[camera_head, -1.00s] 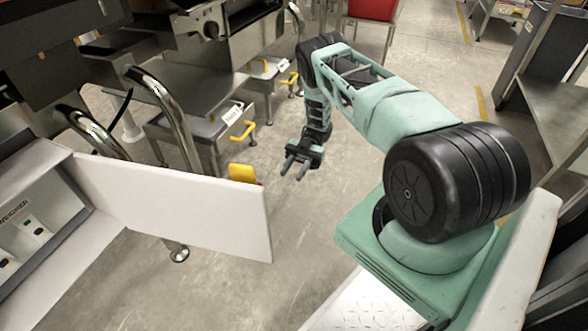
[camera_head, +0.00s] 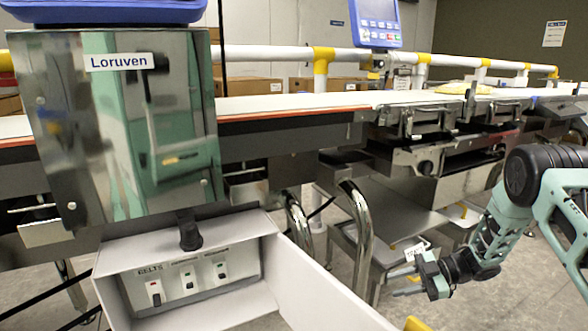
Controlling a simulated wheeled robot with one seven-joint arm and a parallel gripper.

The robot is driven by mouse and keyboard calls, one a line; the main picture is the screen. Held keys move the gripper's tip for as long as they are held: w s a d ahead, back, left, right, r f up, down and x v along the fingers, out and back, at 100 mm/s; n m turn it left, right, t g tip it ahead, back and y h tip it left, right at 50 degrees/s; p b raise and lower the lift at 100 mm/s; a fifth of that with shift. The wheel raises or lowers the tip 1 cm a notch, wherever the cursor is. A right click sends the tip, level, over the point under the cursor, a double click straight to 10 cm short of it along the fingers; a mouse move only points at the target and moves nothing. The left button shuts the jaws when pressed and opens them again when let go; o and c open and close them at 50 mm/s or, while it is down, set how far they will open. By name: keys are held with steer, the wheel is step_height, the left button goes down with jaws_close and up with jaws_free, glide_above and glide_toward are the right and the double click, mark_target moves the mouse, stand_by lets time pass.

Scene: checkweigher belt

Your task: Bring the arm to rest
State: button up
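My gripper (camera_head: 401,282) is at the lower right, at the end of my pale green and black arm, which comes in from the right edge. Its two fingers point left and are apart, with nothing seen between them. It hangs in free air to the right of the open white door (camera_head: 325,290) of a control box. The gap between gripper and door cannot be judged exactly. My arm's base and upper part are out of view.
The control box (camera_head: 128,256) is open and shows a panel labelled BELTS (camera_head: 205,278) with several switches. A steel Loruven cabinet (camera_head: 85,130) stands above it. The conveyor belt (camera_head: 290,102) runs behind. Curved steel tubes (camera_head: 357,235) stand left of my gripper.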

steer(key=w+a+r+m+t+h, duration=0.3)
steer(key=a+r+m+h, duration=0.1)
steer(key=a+r, duration=0.35)
steer(key=w+a+r+m+t+h, duration=0.2)
steer(key=a+r+m+t+h, duration=0.15)
steer(key=a+r, duration=0.4)
steer(key=s+r+m+g+h, duration=0.2)
steer(key=s+g, duration=0.1)
steer(key=s, duration=1)
steer(key=s+a+r+m+g+h, duration=0.1)
steer(key=s+m+g+h, duration=0.1)
steer(key=s, duration=1.2)
steer(key=s+r+m+g+h, duration=0.1)
steer(key=s+r+g+h, duration=0.15)
steer(key=s, duration=1.05)
step_height(320, 180, up, 37)
steer(key=p, duration=3.7)
steer(key=shift+s+y, duration=0.15)
steer(key=shift+y, duration=0.15)
steer(key=shift+a+f, duration=0.1)
